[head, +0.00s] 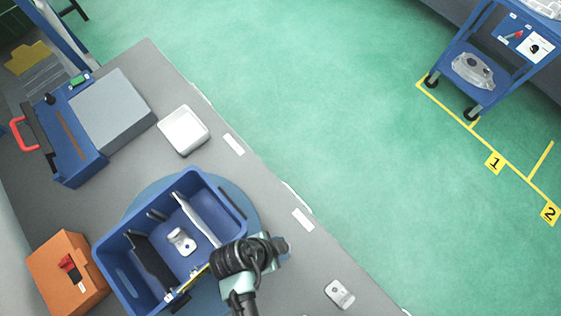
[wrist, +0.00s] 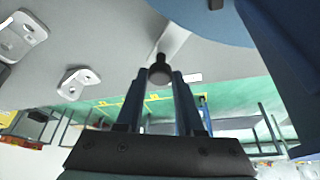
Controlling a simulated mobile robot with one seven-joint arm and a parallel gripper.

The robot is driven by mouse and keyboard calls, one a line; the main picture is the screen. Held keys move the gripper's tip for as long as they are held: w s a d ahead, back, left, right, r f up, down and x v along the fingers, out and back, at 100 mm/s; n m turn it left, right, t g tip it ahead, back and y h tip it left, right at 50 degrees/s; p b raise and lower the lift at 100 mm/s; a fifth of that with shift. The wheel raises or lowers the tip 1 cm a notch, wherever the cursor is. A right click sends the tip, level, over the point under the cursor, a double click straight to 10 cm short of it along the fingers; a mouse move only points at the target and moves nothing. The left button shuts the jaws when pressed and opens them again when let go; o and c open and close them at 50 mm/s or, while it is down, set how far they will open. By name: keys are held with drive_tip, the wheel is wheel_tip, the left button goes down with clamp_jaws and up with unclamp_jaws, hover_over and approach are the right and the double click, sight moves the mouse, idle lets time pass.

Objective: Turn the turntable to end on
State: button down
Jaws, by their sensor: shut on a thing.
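The turntable is a round blue disc (head: 150,190) on the grey bench. A blue crate (head: 116,270) stands on it and hides most of it. My gripper (head: 280,246) is low at the crate's right corner, by the disc's right edge. In the wrist view the disc's edge (wrist: 215,18) shows at the top. There the fingers of my gripper (wrist: 158,82) are shut on a dark round knob (wrist: 159,68) at the end of a short pale arm. In the head view my wrist hides the knob.
The crate has dividers and holds a pale metal casting (head: 181,241). Another casting (head: 340,293) lies on the bench to the right. A white tray (head: 183,130), a blue fixture (head: 80,165) and an orange box (head: 66,270) stand around the disc. Green floor lies beyond the bench edge.

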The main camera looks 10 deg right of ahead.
drive_tip(key=shift+s+a, duration=0.1)
drive_tip(key=shift+s, duration=0.4)
drive_tip(key=c, duration=0.5)
unclamp_jaws()
drive_tip(key=shift+s, duration=0.1)
drive_tip(key=shift+c, duration=0.2)
drive_tip(key=w+b+v, duration=0.1)
drive_tip(key=v, duration=1.2)
drive_tip(key=shift+s+b, duration=0.3)
drive_tip(key=shift+b, duration=0.1)
